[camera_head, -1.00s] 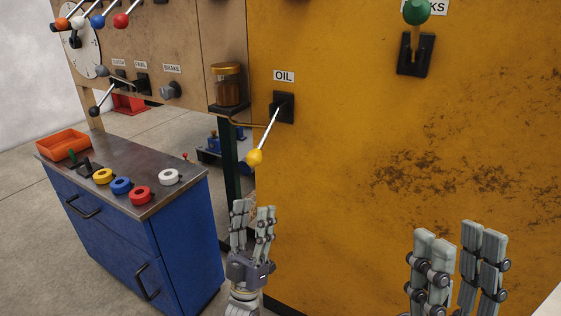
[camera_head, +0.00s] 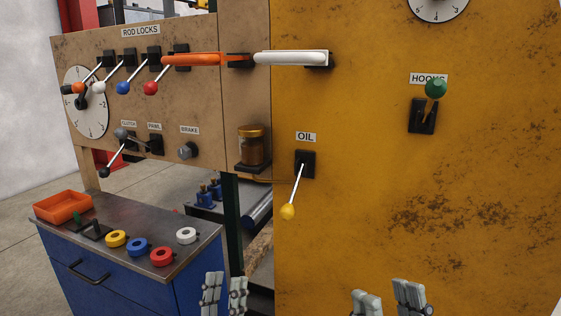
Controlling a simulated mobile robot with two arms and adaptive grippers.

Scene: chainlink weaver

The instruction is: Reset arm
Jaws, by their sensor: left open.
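My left gripper (camera_head: 225,296) shows at the bottom edge, in front of the cabinet's right side and the gap beside it. Its fingers point up and stand apart, and nothing is between them. My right gripper (camera_head: 390,300) is at the bottom edge in front of the yellow panel (camera_head: 350,240). Only its fingertips show, apart, with nothing between them. The rest of both arms is below the picture. The oil lever (camera_head: 297,192) with its yellow knob hangs down, above and between my grippers, touched by neither.
A blue cabinet (camera_head: 110,290) at left carries an orange tray (camera_head: 62,207) and several coloured rings. The tan panel (camera_head: 225,100) holds rod-lock levers, an orange handle (camera_head: 190,59) and a jar (camera_head: 252,148). A hooks lever (camera_head: 432,100) with a green knob is at right.

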